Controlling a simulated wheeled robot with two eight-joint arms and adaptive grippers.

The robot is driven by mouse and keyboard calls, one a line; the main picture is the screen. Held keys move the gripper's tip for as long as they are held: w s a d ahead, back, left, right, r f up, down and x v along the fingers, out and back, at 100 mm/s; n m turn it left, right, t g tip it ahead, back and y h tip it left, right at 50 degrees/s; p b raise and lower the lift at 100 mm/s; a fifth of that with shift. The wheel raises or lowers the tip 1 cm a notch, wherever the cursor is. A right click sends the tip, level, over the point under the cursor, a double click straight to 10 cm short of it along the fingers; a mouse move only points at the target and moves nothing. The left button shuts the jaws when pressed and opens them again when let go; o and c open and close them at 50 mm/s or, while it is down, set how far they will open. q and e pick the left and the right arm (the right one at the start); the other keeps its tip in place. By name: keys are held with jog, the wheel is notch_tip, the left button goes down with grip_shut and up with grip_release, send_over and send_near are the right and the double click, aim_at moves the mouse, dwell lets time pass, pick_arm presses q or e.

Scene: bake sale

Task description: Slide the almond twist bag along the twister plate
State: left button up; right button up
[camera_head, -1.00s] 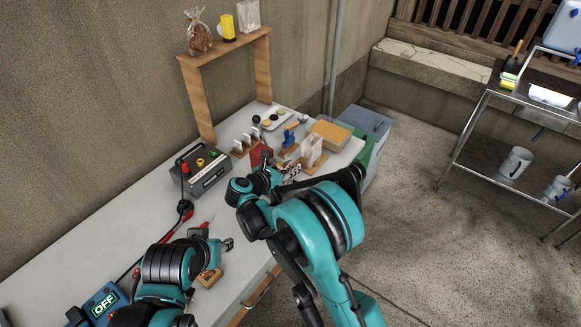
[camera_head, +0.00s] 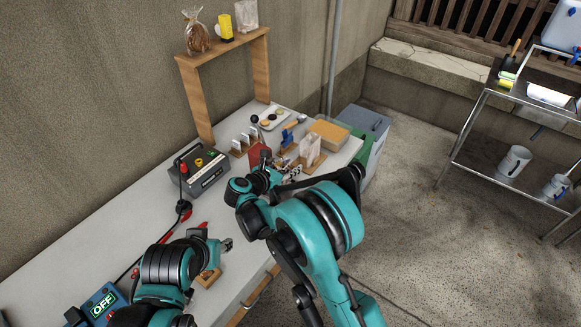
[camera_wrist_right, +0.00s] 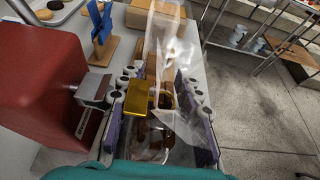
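A clear bag with brown contents (camera_wrist_right: 150,133) is between the fingers of my right gripper (camera_wrist_right: 158,112) in the right wrist view. A shiny gold piece (camera_wrist_right: 148,93) crosses the bag near the left finger. The fingers are apart on either side of the bag; whether both press on it is unclear. A red box (camera_wrist_right: 45,82) with a metal plate (camera_wrist_right: 93,88) stands close to the left finger. In the head view the red box (camera_head: 259,156) is beside my right gripper (camera_head: 292,173), and the held area is mostly hidden. My left gripper (camera_head: 228,244) is low over the table, its fingers too small to read.
Another clear bag (camera_head: 310,147) stands on a wooden board behind my right gripper. A blue clip-like stand (camera_head: 287,139), a tan box (camera_head: 329,132) and a tray (camera_head: 273,118) are nearby. A grey control box (camera_head: 203,172) stands left.

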notch_tip(320, 180, up, 10)
jog(key=w+d+r+n+t+y, duration=0.1)
jog(key=d+r+n+t, duration=0.15)
jog(key=r+n, duration=0.45)
jog(key=w+d+r+n+t+y, duration=0.15)
jog(key=r+t, duration=0.25)
jog(key=r, duration=0.6)
jog(key=s+r+n+t+y, duration=0.2)
jog(key=s+r+n+y, duration=0.5)
jog(key=n, duration=1)
jog(key=s+d+f+n+g, duration=0.4)
jog(key=s+f+n, duration=0.2)
jog(key=s+f, duration=0.2)
jog(key=s+d+f+n+g+h, duration=0.1)
jog(key=s+d+f+n+g, duration=0.3)
jog(key=s+f, duration=0.5)
jog(key=s+d+f+n+g, duration=0.4)
jog(key=s+d+f+n, duration=0.2)
jog(key=s+f, duration=0.3)
jog(key=shift+s+n+h, duration=0.35)
jog(key=shift+s+n, duration=0.5)
jog(key=shift+s, duration=0.1)
